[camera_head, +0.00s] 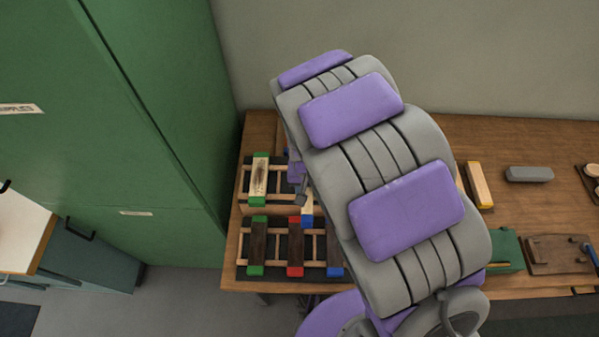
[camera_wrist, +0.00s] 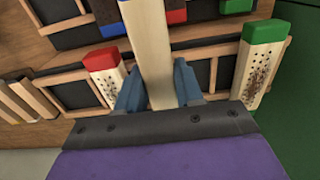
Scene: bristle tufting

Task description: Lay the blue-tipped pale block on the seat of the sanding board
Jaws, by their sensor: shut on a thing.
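My gripper (camera_head: 303,196) is shut on a pale block (camera_head: 307,210) with a blue end, at the left part of the table. In the wrist view the two blue-grey fingers (camera_wrist: 158,88) clasp the pale block (camera_wrist: 150,45), which runs out of the top of the picture; its blue tip does not show there. In the head view my arm hides part of the block and the table behind it. A brown board (camera_head: 560,256) lies at the right; I cannot tell if it is the sanding board.
The back rack holds a green-tipped block (camera_head: 258,179) with dark bristle holes and a red-tipped block (camera_wrist: 107,72). The front rack (camera_head: 272,247) holds dark blocks with green, red and blue ends. A yellow-tipped block (camera_head: 479,184), grey piece (camera_head: 530,174) and green piece (camera_head: 507,250) lie right.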

